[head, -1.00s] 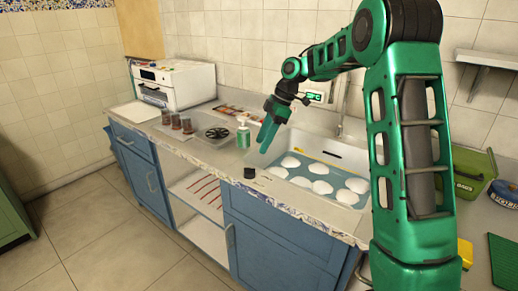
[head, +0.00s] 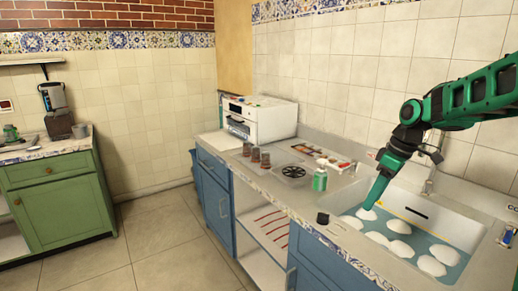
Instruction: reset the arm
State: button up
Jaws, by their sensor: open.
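My gripper (head: 372,193) is at the end of my green arm, which reaches in from the right edge. It points down over the left side of the sink (head: 455,213). It is open, though its fingers overlap from this angle, and I see nothing held between them. Several white rounded pieces (head: 398,226) lie in the sink on a blue surface. I cannot tell whether the fingertips touch the nearest piece (head: 367,214).
A green soap bottle (head: 320,180), a small black object (head: 322,218) and several brown jars (head: 265,159) stand on the counter left of the sink. A white oven (head: 260,119) is at the back. Open floor (head: 160,245) separates the blue cabinets from a green cabinet (head: 58,198).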

jog(key=s+d+f+m, duration=0.1)
jog(key=s+m, duration=0.4)
jog(key=s, duration=0.6)
jog(key=s+d+f+m+h, duration=0.1)
jog(key=s+m, duration=0.4)
jog(key=s, duration=0.7)
jog(key=s+d+f+m+g+h, duration=0.1)
jog(key=s+d+m, duration=0.4)
jog(key=s, duration=0.6)
jog(key=shift+s+f+m, duration=0.3)
jog(key=shift+s+f, duration=0.05)
jog(key=shift+f, duration=0.4)
jog(key=shift+w, duration=0.15)
jog(key=shift+w+f+h, duration=0.25)
jog(key=shift+w+h, duration=0.05)
jog(key=shift+w, duration=0.2)
